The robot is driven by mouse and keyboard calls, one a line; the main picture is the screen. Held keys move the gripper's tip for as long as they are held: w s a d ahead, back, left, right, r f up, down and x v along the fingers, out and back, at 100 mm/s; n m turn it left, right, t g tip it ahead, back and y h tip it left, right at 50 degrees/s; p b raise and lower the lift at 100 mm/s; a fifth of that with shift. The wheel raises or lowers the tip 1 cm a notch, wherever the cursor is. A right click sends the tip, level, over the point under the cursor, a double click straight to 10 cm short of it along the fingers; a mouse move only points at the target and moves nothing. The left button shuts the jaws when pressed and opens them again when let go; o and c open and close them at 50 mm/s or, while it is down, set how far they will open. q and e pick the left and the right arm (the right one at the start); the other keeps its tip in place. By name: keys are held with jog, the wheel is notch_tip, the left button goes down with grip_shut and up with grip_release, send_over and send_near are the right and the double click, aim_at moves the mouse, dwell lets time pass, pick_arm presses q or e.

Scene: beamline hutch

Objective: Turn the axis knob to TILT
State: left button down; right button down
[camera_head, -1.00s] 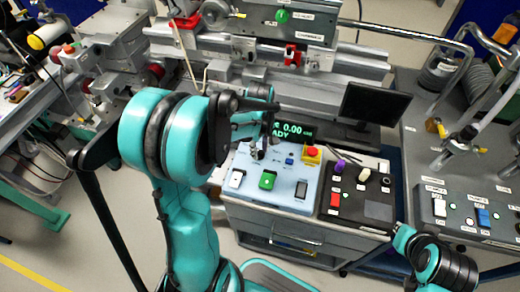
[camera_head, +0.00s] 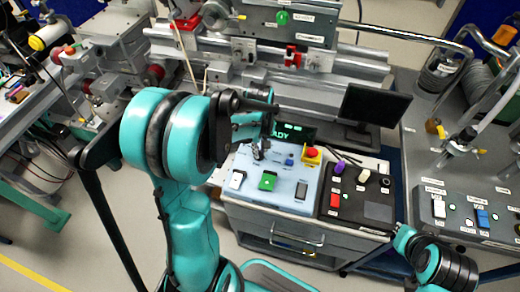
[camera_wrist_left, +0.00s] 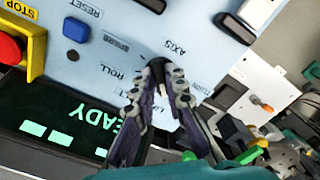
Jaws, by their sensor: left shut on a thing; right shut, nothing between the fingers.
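The axis knob (camera_wrist_left: 158,72) is a small dark knob on the light blue control panel (camera_wrist_left: 95,20). The AXIS label is beside it and the ROLL label shows on the other side. Other labels around it are partly hidden by the fingers, so I cannot read its setting. My left gripper (camera_wrist_left: 157,75) is shut on the knob; in the head view it (camera_head: 260,151) reaches down to the panel's upper left part. The display (camera_wrist_left: 60,120) behind the panel reads READY, with green blocks beside it. The right gripper is out of view; only part of my right arm shows.
The red stop button (camera_head: 312,153) in a yellow housing and the blue reset button (camera_head: 289,161) are right of my left gripper. A black panel (camera_head: 377,193) and monitor (camera_head: 375,104) stand to the right.

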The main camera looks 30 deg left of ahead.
pick_arm(q)
jog(key=m, duration=0.6)
jog(key=shift+a+m+p, duration=0.1)
jog(key=shift+m+p, duration=0.2)
jog(key=m, duration=0.5)
jog(key=shift+s+a+m, duration=0.1)
jog(key=shift+m, duration=0.2)
jog(key=c, duration=1.6)
grip_release()
jog(key=shift+o, duration=0.2)
notch_tip(320, 180, up, 12)
